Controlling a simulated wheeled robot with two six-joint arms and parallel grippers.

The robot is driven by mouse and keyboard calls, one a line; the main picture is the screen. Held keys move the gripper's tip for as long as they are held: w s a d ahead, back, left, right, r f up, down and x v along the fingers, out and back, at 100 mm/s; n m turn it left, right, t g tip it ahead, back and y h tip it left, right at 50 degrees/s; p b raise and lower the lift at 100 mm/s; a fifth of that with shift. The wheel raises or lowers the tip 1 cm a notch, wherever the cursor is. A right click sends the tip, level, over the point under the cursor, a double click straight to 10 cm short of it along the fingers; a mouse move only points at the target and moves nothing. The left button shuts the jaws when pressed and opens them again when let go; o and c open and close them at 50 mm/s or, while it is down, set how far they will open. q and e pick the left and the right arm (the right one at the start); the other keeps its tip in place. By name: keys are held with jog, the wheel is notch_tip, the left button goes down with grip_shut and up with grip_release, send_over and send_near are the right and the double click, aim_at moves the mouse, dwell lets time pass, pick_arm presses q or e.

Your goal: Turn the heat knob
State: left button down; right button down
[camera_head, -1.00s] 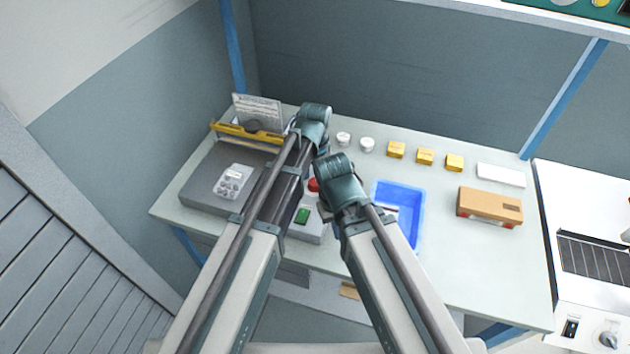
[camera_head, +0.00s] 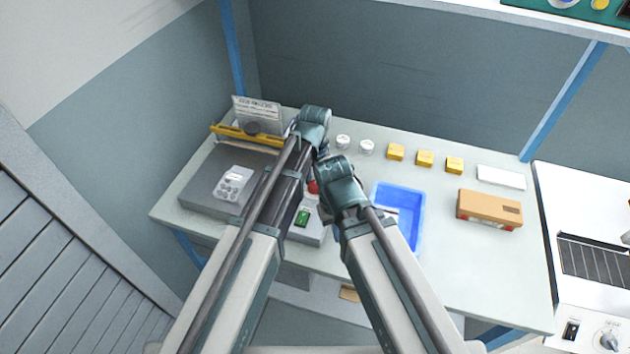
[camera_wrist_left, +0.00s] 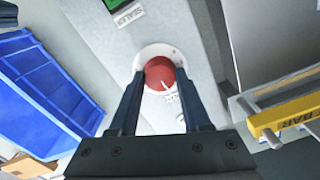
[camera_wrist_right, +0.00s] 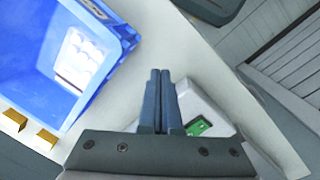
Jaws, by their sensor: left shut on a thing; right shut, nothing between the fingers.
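The red knob (camera_wrist_left: 160,72) sits on a round white dial (camera_wrist_left: 170,50) on the light grey sealer (camera_wrist_left: 192,25). My left gripper (camera_wrist_left: 159,80) is shut on the knob, one finger on each side. A white pointer mark shows on the knob. In the head view, a small part of the red knob (camera_head: 313,187) shows between my arms, and the left fingers are hidden. My right gripper (camera_wrist_right: 160,75) is shut and empty, above the bench near the sealer's end with the green switch (camera_wrist_right: 200,127).
A blue bin (camera_head: 418,215) stands right of the sealer. A dark grey slab with a yellow bar (camera_head: 247,136) lies to the left. Yellow boxes (camera_head: 425,158) and a brown carton (camera_head: 489,208) stand on the right. Bench space at the front right is clear.

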aim_at(315, 184)
pick_arm(q)
jog(key=n, duration=0.5)
jog(key=shift+n, duration=2.5)
jog(key=shift+c, duration=1.8)
grip_release()
jog(key=shift+r, duration=0.1)
notch_tip(315, 184, up, 14)
jog(key=p, duration=1.4)
jog(key=shift+f, duration=0.2)
pick_arm(e)
notch_tip(315, 184, up, 14)
